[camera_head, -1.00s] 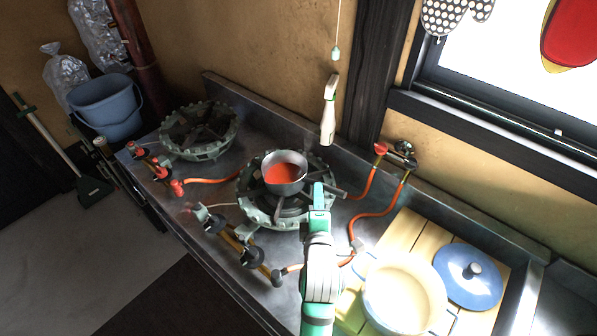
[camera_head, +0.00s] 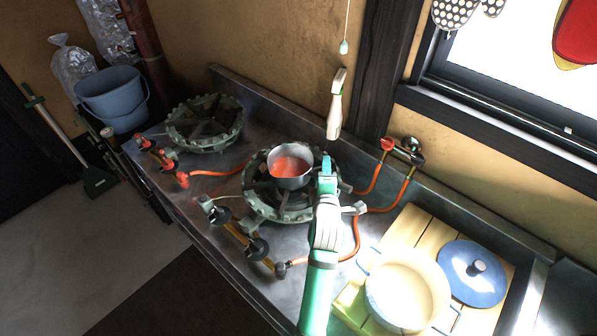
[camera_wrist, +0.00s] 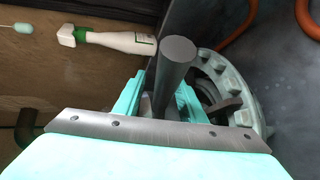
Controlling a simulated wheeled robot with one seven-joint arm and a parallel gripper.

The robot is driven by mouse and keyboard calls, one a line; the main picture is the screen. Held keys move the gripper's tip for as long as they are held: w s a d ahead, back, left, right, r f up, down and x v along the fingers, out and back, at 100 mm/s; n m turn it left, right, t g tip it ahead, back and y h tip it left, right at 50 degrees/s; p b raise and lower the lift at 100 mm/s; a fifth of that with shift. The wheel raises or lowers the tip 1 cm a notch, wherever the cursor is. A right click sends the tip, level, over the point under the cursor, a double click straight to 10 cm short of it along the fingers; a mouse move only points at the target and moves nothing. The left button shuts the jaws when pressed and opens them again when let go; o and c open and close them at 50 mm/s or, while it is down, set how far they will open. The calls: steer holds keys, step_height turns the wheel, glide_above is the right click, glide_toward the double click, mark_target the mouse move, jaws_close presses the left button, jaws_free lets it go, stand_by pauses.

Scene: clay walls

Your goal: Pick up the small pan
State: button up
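The small pan (camera_head: 291,182) is a grey metal pot with red contents, over the middle burner (camera_head: 262,208). It looks slightly raised and tilted, but I cannot tell how far it is off the burner. My gripper (camera_head: 326,172) is at its handle, on the pan's right side. In the wrist view the dark round handle (camera_wrist: 177,52) passes between the teal fingers of my gripper (camera_wrist: 160,100), which appear closed around it.
A second burner (camera_head: 205,125) stands at the left. A white-green bottle (camera_head: 335,108) is close behind the pan. Orange hoses (camera_head: 398,198) run to the right. A cream pot (camera_head: 447,290) and a blue lid (camera_head: 485,292) rest on wooden boards at front right.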

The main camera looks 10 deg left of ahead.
jaws_close()
steer(key=shift+w+r, duration=0.1)
steer(key=shift+r, duration=0.1)
stand_by(0.3)
